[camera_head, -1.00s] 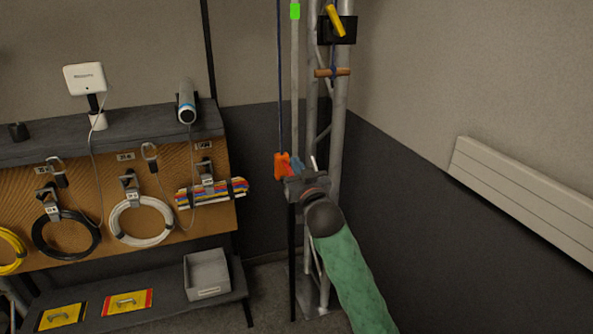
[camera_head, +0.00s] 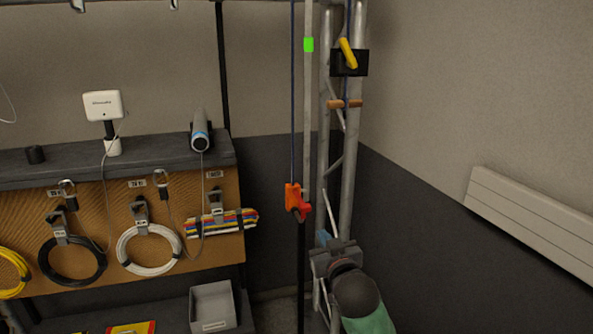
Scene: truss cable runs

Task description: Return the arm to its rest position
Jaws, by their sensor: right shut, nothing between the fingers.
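My right arm, in a green sleeve (camera_head: 370,320), comes up from the bottom of the head view. My right gripper (camera_head: 328,241) is at its end, in front of the lower part of the metal truss (camera_head: 347,190). Its jaws are shut and empty. An orange and red clamp (camera_head: 295,197) hangs on the dark blue rope, above and to the left of the gripper and apart from it. My left gripper is not in view.
A pegboard (camera_head: 105,200) with coiled cables, a shelf and a grey bin (camera_head: 213,306) stand at left. A yellow-handled black box (camera_head: 349,62) and a wooden peg (camera_head: 345,104) are on the truss. A white radiator (camera_head: 535,222) is on the right wall.

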